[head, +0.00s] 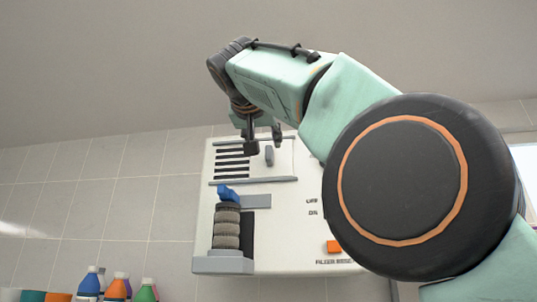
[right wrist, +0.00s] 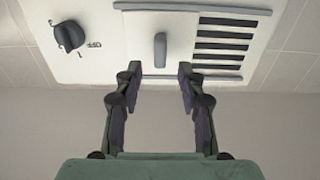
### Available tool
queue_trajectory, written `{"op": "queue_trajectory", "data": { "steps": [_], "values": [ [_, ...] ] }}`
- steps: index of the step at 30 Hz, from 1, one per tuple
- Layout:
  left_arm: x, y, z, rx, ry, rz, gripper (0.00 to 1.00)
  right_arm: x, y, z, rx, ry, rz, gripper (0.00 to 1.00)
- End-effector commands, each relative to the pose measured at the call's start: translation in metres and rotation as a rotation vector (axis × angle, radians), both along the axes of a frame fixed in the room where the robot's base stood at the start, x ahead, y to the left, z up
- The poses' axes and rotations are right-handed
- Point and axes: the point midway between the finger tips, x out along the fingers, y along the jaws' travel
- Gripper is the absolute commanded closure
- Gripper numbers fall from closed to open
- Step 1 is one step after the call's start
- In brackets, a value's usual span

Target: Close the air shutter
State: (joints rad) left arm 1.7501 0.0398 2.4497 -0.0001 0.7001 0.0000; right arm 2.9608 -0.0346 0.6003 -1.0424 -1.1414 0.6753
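The air shutter is a pale plate (right wrist: 178,30) with a grey upright handle (right wrist: 160,52), set between two grey rails on a white wall unit (head: 205,205). The handle also shows in the head view (head: 269,156). The dark vent slots (head: 232,162) beside it are uncovered; they also show in the right wrist view (right wrist: 221,45). My right gripper (right wrist: 157,72) is open, with a finger on either side of the handle in that view. No contact with the handle is visible. In the head view the right gripper (head: 264,143) is at the unit's top. My left gripper is not in view.
Below the vent, a stack of brown-grey rolls (head: 227,229) with a blue piece (head: 228,193) on top sits in a grey holder (head: 222,264). An orange button (head: 334,246) is lower right. A black knob (right wrist: 68,36) is on the unit. Several bottles (head: 117,289) stand lower left.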

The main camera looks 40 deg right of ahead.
Motion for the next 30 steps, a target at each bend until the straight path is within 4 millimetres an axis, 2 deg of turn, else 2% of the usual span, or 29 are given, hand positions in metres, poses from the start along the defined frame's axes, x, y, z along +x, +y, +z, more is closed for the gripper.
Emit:
{"op": "queue_trajectory", "data": {
  "steps": [6, 12, 27, 30],
  "values": [
    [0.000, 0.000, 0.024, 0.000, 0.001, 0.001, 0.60, 0.021, -0.027, 0.004, 0.003, 0.004, 0.000, 0.60],
    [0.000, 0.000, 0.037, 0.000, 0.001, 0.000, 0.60, 0.034, -0.042, 0.003, 0.002, 0.003, 0.000, 0.60],
    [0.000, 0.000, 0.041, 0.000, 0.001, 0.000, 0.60, 0.042, -0.052, 0.000, 0.000, 0.000, 0.003, 0.60],
    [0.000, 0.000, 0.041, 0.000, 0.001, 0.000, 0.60, 0.042, -0.052, 0.000, 0.000, 0.000, 0.002, 0.69]
  ]
}}
